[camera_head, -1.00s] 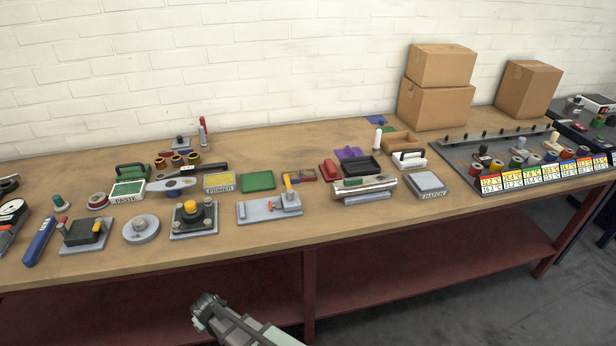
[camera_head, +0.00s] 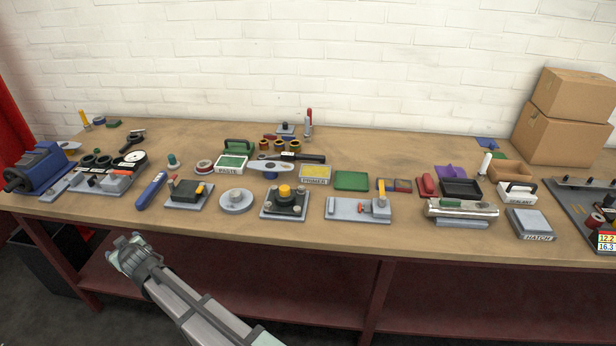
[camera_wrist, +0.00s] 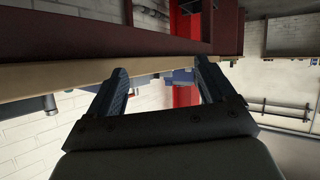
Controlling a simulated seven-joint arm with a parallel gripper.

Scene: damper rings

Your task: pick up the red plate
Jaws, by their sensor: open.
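Red candidates for the plate lie right of the middle of the bench in the head view: a small red block-like piece (camera_head: 426,185) and, to its left, a pair of small dark-reddish flat pieces (camera_head: 396,185). I cannot tell which of them is the red plate. My gripper (camera_head: 126,252) is low at the left, in front of the bench's front edge and well left of these pieces. In the wrist view my gripper (camera_wrist: 163,66) has its two fingers spread apart with nothing between them. No red plate can be made out in the wrist view.
The wooden bench (camera_head: 330,236) is crowded with fixtures. A green plate (camera_head: 351,181), a grey plate with an orange-yellow handle (camera_head: 358,209) and a black tray (camera_head: 461,189) lie near the red pieces. Cardboard boxes (camera_head: 565,135) stand at the back right.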

